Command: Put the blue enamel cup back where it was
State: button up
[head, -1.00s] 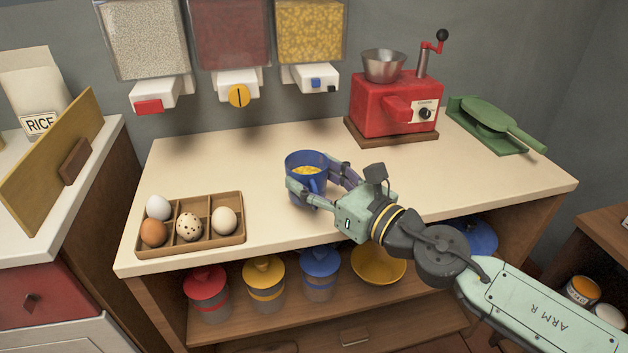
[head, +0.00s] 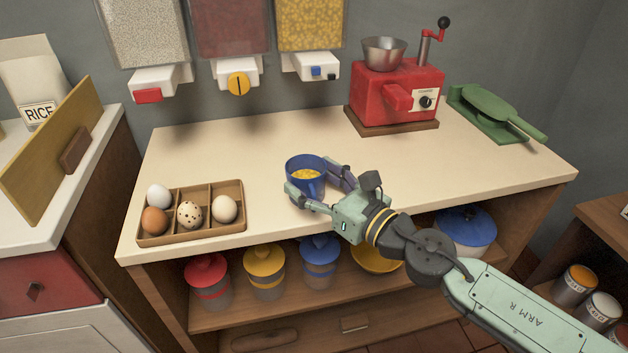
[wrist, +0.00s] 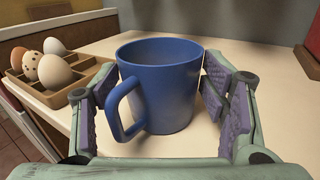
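The blue enamel cup (head: 306,188) is upright at the front middle of the counter, with yellow grains (head: 306,174) inside.
An egg tray (head: 208,239) with several eggs stands to the left. A red grinder (head: 410,90) and a green press (head: 490,112) stand at the back right. Three dispensers, one with yellow grains (head: 310,25), hang above. Lidded jars (head: 264,278) are on the shelf below.

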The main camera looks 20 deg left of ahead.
jog(key=shift+o, duration=0.8)
jog(key=shift+r+p, duration=0.25)
jog(key=shift+p, duration=0.05)
jog(key=shift+d+f, duration=0.15)
jog(key=shift+d, duration=0.1)
jog(key=b+v, duration=0.4)
jog(key=v, duration=0.7)
jog(key=shift+s+d, duration=0.2)
jog(key=shift+s, duration=0.05)
